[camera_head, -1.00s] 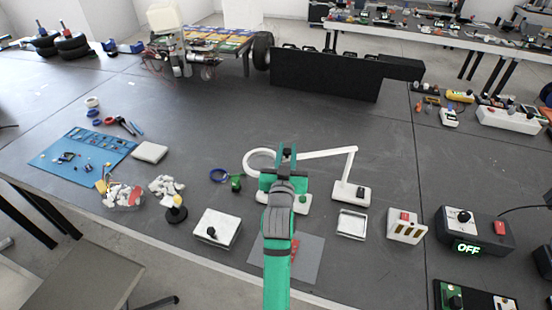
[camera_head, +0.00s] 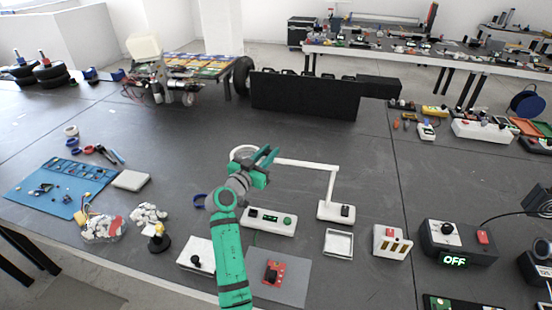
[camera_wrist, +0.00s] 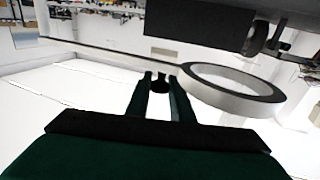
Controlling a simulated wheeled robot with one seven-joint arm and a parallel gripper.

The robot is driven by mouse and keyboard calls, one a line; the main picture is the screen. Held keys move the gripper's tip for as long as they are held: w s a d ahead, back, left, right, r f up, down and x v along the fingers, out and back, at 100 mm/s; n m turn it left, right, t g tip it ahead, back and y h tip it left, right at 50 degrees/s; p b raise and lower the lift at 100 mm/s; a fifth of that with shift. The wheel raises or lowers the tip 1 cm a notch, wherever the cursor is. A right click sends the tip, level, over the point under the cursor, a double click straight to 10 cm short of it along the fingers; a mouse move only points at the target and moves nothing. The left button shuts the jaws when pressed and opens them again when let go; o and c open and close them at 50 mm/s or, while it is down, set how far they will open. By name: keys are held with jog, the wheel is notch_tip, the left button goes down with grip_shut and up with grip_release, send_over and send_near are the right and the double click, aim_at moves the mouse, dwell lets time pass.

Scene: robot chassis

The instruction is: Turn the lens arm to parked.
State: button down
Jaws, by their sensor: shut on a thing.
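The lens arm (camera_head: 305,163) is a white bar running left from a slanted post on a white base (camera_head: 334,211). Its white ring lens (camera_head: 242,152) is at the left end, partly hidden behind my gripper. In the wrist view the bar (camera_wrist: 115,53) crosses beyond my fingers and the ring (camera_wrist: 235,90) lies just right of them. My green gripper (camera_head: 264,164) is at the bar close to the ring. In the wrist view its fingertips (camera_wrist: 160,84) are closed around a small dark round part by the bar; exactly how this part joins the lens arm is hard to see.
A white tray (camera_head: 338,244), a striped switch box (camera_head: 392,241) and a dark box reading OFF (camera_head: 458,243) stand at right. A black box (camera_head: 305,95) stands behind; the table between is clear.

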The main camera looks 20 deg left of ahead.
jog(key=shift+w+a+m+h, duration=0.2)
jog(key=shift+w+m+h, duration=0.15)
jog(key=shift+w, duration=0.2)
jog(key=c, duration=1.5)
grip_release()
jog(key=shift+w, duration=0.15)
jog(key=shift+c, duration=0.2)
jog(key=shift+d, duration=0.1)
jog(key=v, duration=1.1)
jog(key=shift+w, duration=0.1)
